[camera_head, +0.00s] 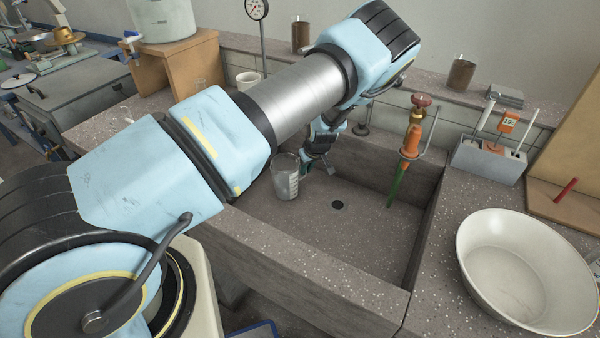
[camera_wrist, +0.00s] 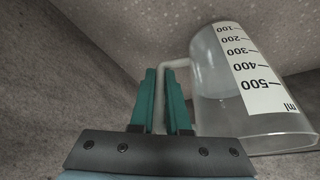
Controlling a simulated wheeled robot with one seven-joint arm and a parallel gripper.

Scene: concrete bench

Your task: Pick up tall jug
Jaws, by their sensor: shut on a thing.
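The tall jug (camera_head: 286,177) is a clear measuring jug. In the head view it is in the concrete sink, near its left side and left of the drain. In the wrist view the jug (camera_wrist: 212,92) shows its white scale with black marks up to 500 ml, upside down in the picture. My gripper (camera_wrist: 168,88) has green fingers, shut on the jug's handle (camera_wrist: 178,64). In the head view my gripper (camera_head: 308,167) is just right of the jug, partly hidden by my arm. I cannot tell whether the jug touches the sink floor.
The sink (camera_head: 300,232) has high concrete walls around the jug. A tap with a green hose (camera_head: 397,185) hangs over its right side. A large white bowl (camera_head: 520,265) stands on the right counter. A grey block with an orange tag (camera_head: 490,158) stands behind it.

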